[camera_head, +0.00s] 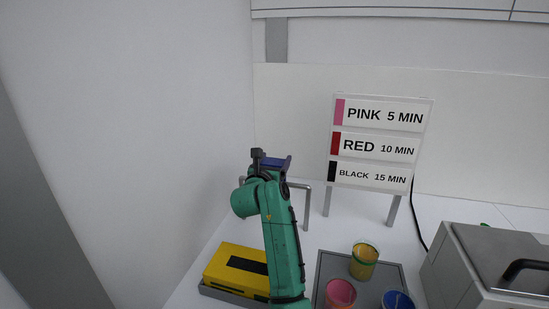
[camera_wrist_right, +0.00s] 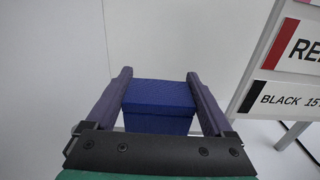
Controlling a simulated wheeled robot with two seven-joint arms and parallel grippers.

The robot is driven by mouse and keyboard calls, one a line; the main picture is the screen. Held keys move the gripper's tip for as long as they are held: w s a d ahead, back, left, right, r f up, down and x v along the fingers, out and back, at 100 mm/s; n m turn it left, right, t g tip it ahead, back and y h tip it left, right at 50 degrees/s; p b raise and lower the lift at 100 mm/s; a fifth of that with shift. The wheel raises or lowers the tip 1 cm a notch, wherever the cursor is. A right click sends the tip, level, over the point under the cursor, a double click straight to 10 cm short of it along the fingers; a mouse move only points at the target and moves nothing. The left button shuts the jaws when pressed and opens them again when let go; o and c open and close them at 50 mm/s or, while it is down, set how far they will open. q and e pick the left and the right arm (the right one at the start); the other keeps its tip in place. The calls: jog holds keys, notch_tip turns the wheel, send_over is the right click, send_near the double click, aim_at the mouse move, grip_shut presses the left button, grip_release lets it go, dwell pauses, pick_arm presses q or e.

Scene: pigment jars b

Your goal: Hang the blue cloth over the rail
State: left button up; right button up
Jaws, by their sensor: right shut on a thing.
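The blue cloth (camera_wrist_right: 160,95) lies between the two dark fingers of my right gripper (camera_wrist_right: 158,78), which is shut on it. In the wrist view it shows a flat upper face and a front face that hangs down. In the head view only a small blue part of the cloth (camera_head: 274,162) shows at my right gripper (camera_head: 273,160). The grey metal rail (camera_head: 298,186) stands behind my right arm, with its right post and a short bit of bar visible. The arm hides much of it. I cannot tell whether the cloth touches the rail. My left gripper is out of view.
A yellow box (camera_head: 226,264) with a black patch lies left of my arm. A grey tray (camera_head: 325,268) holds yellow, pink and blue jars. A sign (camera_head: 376,143) stands behind. A grey lidded box (camera_head: 470,262) is at right. A wall rises at left.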

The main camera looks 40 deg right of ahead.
notch_tip(320, 180, down, 5)
jog(key=b, duration=0.2)
jog(key=shift+r+b, duration=0.1)
jog(key=shift+b, duration=0.3)
jog(key=o, duration=1.5)
notch_tip(320, 180, up, 6)
jog(key=p, duration=0.5)
jog(key=shift+r+p, duration=0.1)
jog(key=shift+p, duration=0.25)
